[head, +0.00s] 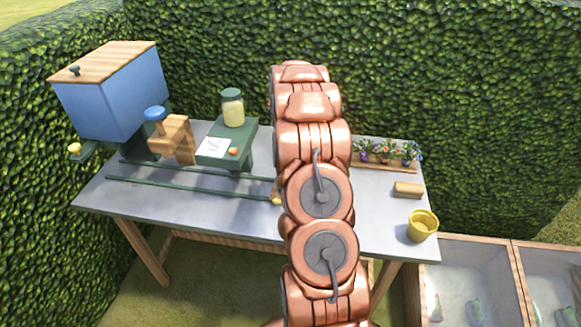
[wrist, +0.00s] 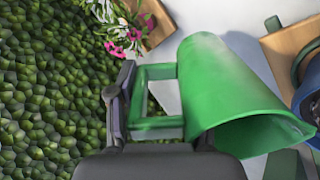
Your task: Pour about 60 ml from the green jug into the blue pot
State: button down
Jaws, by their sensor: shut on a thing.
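In the wrist view my gripper (wrist: 135,115) is shut on the handle of the green jug (wrist: 220,85). The jug's wide mouth faces the lower right of that view. No liquid or stream shows, and I cannot tell how full the jug is or how far it is tilted. In the head view my arm hides the gripper, the jug and the pot.
The grey table (head: 235,210) holds a wooden tray of flowers (head: 385,155), a wooden block (head: 409,189) and a yellow pot (head: 422,226). A jar (head: 232,108) stands on a green stand (head: 240,145). A blue tank (head: 115,95) is at left. Hedge (head: 450,80) closes the back.

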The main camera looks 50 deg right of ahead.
jog(key=shift+d+f+y+p, duration=0.2)
jog(key=shift+d+y+p, duration=0.15)
jog(key=shift+p, duration=0.25)
jog(key=shift+d+f+y, duration=0.25)
jog(key=shift+f+y, duration=0.1)
jog(key=shift+f, duration=0.2)
jog(key=d+f+y, duration=0.2)
jog(key=y, duration=0.1)
jog(key=shift+s+d, duration=0.1)
jog(key=shift+d, duration=0.2)
jog(key=shift+s+d+f+y, duration=0.1)
jog(key=shift+d+f+y, duration=0.15)
jog(key=shift+y, duration=0.15)
jog(key=shift+f+b, duration=0.15)
jog(key=shift+b, duration=0.2)
jog(key=shift+d+f+y+b, duration=0.2)
jog(key=shift+y+b, duration=0.15)
jog(key=shift+y, duration=0.15)
